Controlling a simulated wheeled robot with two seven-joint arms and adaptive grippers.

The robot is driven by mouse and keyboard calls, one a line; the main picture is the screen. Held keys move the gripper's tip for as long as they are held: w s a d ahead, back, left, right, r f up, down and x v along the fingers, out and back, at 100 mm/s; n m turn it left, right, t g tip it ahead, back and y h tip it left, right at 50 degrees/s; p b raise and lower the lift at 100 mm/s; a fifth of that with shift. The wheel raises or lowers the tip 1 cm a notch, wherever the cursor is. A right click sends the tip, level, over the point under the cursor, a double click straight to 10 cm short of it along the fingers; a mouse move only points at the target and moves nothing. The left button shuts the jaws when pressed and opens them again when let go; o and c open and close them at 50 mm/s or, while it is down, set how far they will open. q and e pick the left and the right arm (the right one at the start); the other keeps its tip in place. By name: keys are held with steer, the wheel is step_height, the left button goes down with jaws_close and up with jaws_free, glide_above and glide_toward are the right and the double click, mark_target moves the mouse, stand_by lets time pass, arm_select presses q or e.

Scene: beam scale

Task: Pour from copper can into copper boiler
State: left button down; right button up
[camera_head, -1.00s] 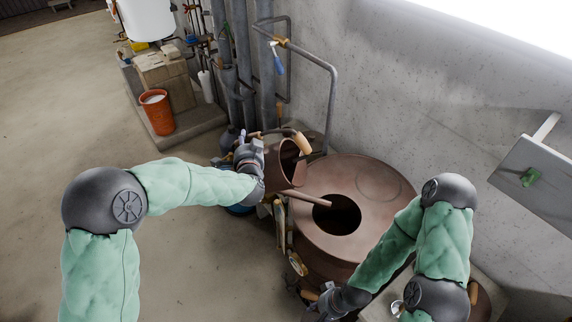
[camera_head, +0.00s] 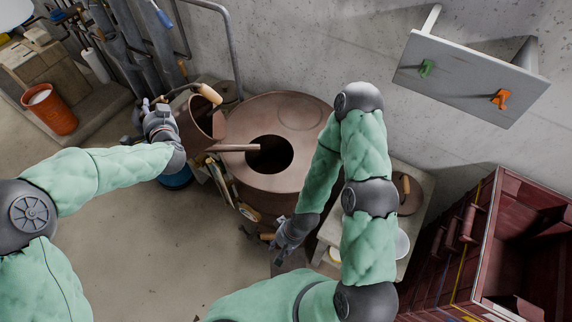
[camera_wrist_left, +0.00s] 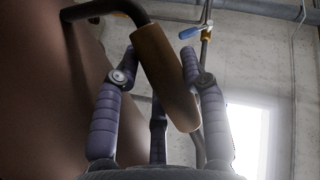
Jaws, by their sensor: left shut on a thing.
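The copper can (camera_head: 204,127) is at the left of the copper boiler (camera_head: 302,112), a wide brown vessel with a dark round opening (camera_head: 276,156) in its top. The can's spout (camera_head: 233,148) points right, its tip at the upper left of that opening as seen from above. No liquid is visible. My left gripper (camera_head: 158,118) is shut on the can at its left side. In the left wrist view, the can's wooden grip (camera_wrist_left: 164,75) shows among the fingers; the exact contact is unclear. My right gripper (camera_head: 287,236) is low at the boiler's near side; its fingers are too small to read.
A grey wall panel (camera_head: 470,78) with a green and an orange knob is at upper right. A dark red crate (camera_head: 485,240) stands at right. Pipes (camera_head: 222,40) run up the wall behind the can. An orange bucket (camera_head: 50,110) is far left.

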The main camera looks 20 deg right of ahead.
mark_target(161, 102)
arm_select(q)
steer(key=shift+w+a+f+b, duration=0.15)
steer(key=shift+a+b, duration=0.1)
steer(key=shift+a, duration=0.1)
steer(key=shift+w+a+f+b, duration=0.1)
steer(key=shift+a+f+b, duration=0.1)
steer(key=shift+a, duration=0.1)
steer(key=shift+m+t, duration=0.4)
steer(key=shift+m, duration=0.2)
steer(key=shift+s+d+r+p, duration=0.2)
steer(key=shift+d+r+p, duration=0.8)
steer(key=shift+p, duration=0.1)
steer(key=shift+s+d+r+p, duration=0.15)
steer(key=shift+d+r+p, duration=0.8)
steer(key=shift+p, duration=0.15)
stand_by(4.6)
